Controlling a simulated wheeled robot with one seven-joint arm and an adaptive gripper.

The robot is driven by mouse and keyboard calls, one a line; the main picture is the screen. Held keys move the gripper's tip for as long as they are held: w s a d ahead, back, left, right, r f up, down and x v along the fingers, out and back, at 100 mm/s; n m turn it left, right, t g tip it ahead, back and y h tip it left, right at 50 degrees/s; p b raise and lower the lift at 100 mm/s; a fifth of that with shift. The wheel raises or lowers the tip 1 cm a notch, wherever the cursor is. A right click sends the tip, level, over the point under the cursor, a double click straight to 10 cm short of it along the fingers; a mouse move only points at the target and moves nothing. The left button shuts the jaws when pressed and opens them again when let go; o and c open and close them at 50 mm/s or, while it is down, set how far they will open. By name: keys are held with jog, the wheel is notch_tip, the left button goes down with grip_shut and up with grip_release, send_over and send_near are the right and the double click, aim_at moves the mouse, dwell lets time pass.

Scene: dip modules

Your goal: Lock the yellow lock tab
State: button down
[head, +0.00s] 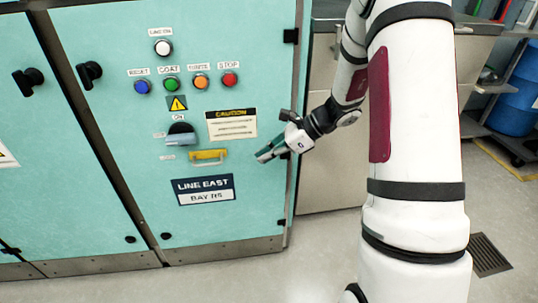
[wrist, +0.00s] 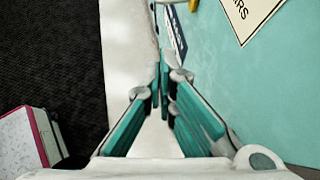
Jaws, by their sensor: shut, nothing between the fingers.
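The yellow lock tab (head: 207,156) is a flat, roughly horizontal piece on the front of the teal cabinet, below a dark rotary switch (head: 181,134) with a grey-blue handle and an "ON" label above it. A yellow bit of the tab also shows at the top edge of the wrist view (wrist: 193,5). My gripper (head: 262,157) is shut and empty, to the right of the tab and apart from it, with its fingers pointing left. In the wrist view its teal-padded fingers (wrist: 162,72) come together near the middle.
A caution label (head: 231,124) sits above right of the tab, and a "LINE EAST" plate (head: 205,190) below it. Coloured push buttons (head: 201,81) line the panel above. The cabinet's right edge (head: 296,130) is near my gripper. Floor in front is clear.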

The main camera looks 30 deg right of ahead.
jog(key=shift+w+a+f+b, duration=0.5)
jog(key=shift+w+a, duration=0.15)
jog(key=shift+a, duration=0.55)
jog(key=shift+w+a+f+b, duration=0.5)
jog(key=shift+w+a, duration=0.2)
jog(key=shift+a, duration=0.5)
jog(key=shift+w+a+f+b, duration=0.45)
jog(key=shift+w+a, duration=0.2)
jog(key=shift+a, duration=0.55)
jog(key=shift+w+a, duration=0.3)
jog(key=shift+a, duration=0.55)
jog(key=shift+w+a, duration=0.25)
jog(key=shift+a, duration=0.6)
